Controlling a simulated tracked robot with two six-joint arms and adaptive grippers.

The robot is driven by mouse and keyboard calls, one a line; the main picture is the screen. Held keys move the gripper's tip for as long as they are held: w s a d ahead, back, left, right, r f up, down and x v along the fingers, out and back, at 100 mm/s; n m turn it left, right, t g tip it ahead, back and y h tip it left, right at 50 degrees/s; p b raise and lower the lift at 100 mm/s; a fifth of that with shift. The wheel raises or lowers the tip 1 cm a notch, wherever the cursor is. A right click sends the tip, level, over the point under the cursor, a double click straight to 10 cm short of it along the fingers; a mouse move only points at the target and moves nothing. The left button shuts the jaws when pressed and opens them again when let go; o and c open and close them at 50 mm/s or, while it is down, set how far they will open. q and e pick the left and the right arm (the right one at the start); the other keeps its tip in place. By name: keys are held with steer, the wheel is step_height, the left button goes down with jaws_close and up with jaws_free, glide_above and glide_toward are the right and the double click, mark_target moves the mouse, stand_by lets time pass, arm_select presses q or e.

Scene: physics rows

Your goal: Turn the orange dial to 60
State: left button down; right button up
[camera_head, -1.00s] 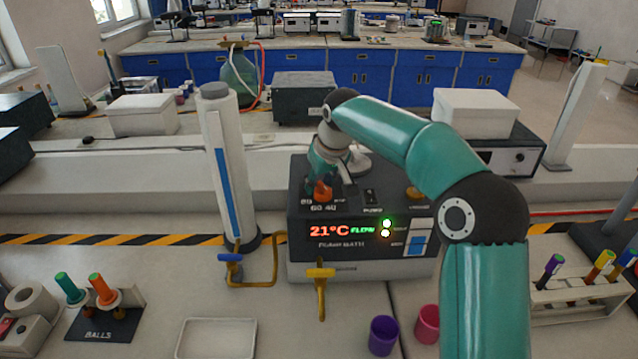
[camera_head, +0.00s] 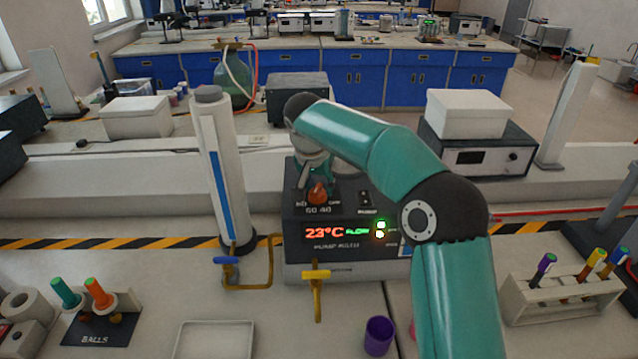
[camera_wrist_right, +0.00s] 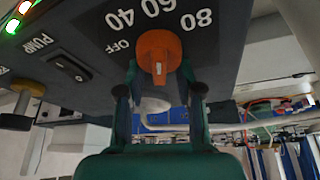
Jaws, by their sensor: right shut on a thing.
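In the right wrist view the dial (camera_wrist_right: 158,48) sits beside the white labels OFF, 40, 60 and 80. A pale mark on it lies on the side away from 60; I cannot tell the exact setting. My right gripper (camera_head: 314,183) reaches the dial from above and behind. In the wrist view its two fingers (camera_wrist_right: 159,76) are on either side of the dial, shut on it. My left gripper is not in view.
A white column (camera_head: 222,175) stands left of the unit. Yellow pipework with a blue-handled valve (camera_head: 227,261) and a yellow-handled valve (camera_head: 316,275) is in front. A purple cup (camera_head: 379,336), white tray (camera_head: 214,340) and tube rack (camera_head: 560,300) stand on the near bench.

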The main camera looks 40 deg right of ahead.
steer(key=shift+s+a+f, duration=0.1)
steer(key=shift+f, duration=0.1)
stand_by(0.4)
steer(key=o, duration=1.1)
steer(key=shift+r+m, duration=0.1)
steer(key=shift+m, duration=0.2)
steer(key=shift+o, duration=0.2)
steer(key=shift+r, duration=0.15)
steer(key=shift+r, duration=0.2)
steer(key=v, duration=1.1)
steer(key=shift+a+r, duration=0.1)
